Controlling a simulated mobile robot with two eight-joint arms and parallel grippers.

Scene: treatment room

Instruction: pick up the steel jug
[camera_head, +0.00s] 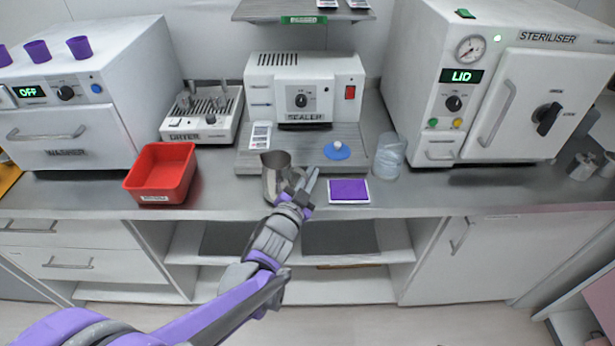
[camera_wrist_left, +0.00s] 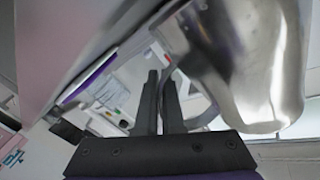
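The steel jug (camera_head: 271,181) stands upright on the counter's front part, just in front of the sealer's board. My left gripper (camera_head: 307,181) is at its right side, on the handle side, with two fingertips a little apart. In the left wrist view the shiny jug (camera_wrist_left: 255,65) fills the upper right. The dark fingers of the left gripper (camera_wrist_left: 160,85) stand beside it with a narrow gap. The curved handle shows close by the right finger; I cannot tell whether it touches. My right gripper is not in view.
A purple pad (camera_head: 348,190) lies right of the gripper at the counter edge. A clear beaker (camera_head: 390,157) stands farther right. A red bin (camera_head: 161,174) is left of the jug. The sealer (camera_head: 304,88) and a blue knobbed disc (camera_head: 337,151) are behind.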

